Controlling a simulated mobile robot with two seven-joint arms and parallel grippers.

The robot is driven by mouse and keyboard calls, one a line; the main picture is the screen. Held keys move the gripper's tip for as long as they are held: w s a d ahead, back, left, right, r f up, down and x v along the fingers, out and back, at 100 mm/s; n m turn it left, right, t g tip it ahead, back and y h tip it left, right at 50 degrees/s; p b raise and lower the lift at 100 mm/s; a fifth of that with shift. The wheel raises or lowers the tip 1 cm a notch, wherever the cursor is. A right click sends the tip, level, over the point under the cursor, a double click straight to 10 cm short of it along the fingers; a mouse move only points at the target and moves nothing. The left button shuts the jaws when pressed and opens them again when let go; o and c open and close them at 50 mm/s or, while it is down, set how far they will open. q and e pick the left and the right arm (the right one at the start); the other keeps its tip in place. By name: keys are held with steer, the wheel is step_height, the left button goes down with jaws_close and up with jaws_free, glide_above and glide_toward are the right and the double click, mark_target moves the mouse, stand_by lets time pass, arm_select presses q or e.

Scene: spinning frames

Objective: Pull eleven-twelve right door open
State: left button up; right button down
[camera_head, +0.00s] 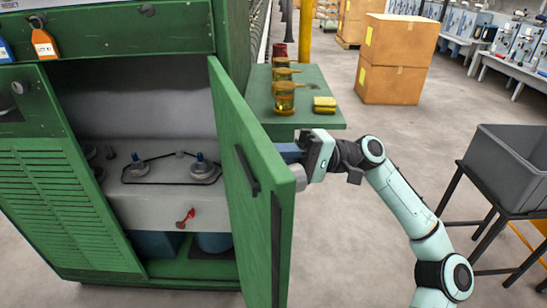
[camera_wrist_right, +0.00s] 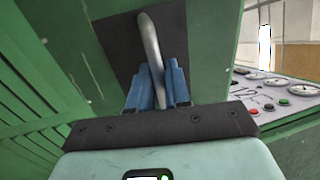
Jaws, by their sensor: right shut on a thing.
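The green cabinet door (camera_head: 235,165) stands swung open, out from the cabinet front, with the dark interior showing to its left. Its inner face carries a black bar (camera_head: 247,170). My right gripper (camera_head: 291,152) is at the door's outer side, near its free edge. In the right wrist view its blue fingers (camera_wrist_right: 157,92) are shut on a grey curved handle (camera_wrist_right: 149,42) over a black plate (camera_wrist_right: 113,45) on the green door. The handle is hidden behind the door in the head view. My left gripper is not in view.
Inside the cabinet are a grey deck (camera_head: 150,200) with fittings and a red lever (camera_head: 185,216). A green side table (camera_head: 315,110) with amber cups stands behind the door. Cardboard boxes (camera_head: 395,60) and a grey bin (camera_head: 505,165) on a stand are to the right. Floor between is free.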

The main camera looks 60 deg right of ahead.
stand_by(0.4)
steer(key=c, duration=1.3)
jaws_free()
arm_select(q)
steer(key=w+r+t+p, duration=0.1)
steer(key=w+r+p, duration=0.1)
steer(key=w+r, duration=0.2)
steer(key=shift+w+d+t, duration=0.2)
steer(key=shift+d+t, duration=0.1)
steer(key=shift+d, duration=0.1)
arm_select(e)
steer(key=v, duration=1.3)
steer(key=shift+s+d, duration=0.1)
steer(key=shift+d, duration=0.1)
steer(key=shift+r, duration=0.1)
